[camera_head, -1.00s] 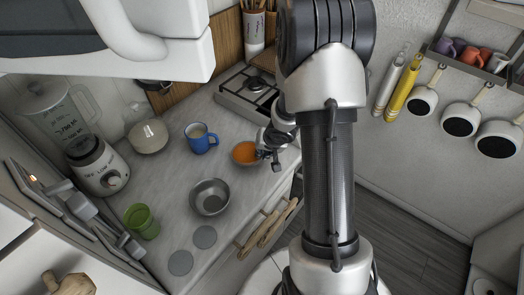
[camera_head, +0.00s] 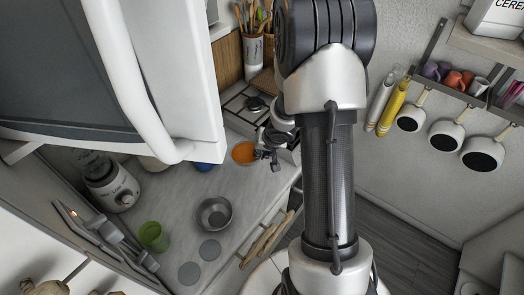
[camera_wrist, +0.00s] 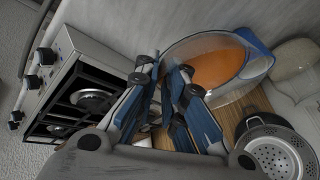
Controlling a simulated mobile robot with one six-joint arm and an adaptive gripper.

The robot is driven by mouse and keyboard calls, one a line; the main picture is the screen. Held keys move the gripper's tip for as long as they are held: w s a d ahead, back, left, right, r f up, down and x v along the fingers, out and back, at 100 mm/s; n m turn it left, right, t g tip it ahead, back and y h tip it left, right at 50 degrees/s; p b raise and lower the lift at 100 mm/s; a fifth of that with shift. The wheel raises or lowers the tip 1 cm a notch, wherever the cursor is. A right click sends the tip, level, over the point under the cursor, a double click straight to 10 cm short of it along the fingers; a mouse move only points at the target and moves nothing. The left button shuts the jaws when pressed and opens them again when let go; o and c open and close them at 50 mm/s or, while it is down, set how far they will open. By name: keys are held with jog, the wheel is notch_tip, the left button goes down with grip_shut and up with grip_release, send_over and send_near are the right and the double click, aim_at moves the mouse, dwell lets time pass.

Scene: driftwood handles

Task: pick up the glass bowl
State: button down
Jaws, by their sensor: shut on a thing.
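The glass bowl (camera_head: 243,154) has clear walls and looks orange inside. In the wrist view the bowl (camera_wrist: 212,68) is beyond the fingertips, its clear rim around the orange. My gripper (camera_head: 261,154) is shut on the near edge of the bowl, at its right side in the head view. In the wrist view the fingers of my gripper (camera_wrist: 166,75) meet the bowl's left rim. The bowl appears raised above the counter; its underside is hidden.
A hob (camera_head: 250,103) lies behind the bowl. A white-framed cabinet (camera_head: 160,70) hangs close at upper left. A colander (camera_wrist: 274,158) shows in the wrist view.

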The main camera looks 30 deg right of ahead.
jog(key=shift+r+p, duration=3.25)
jog(key=shift+r, duration=0.6)
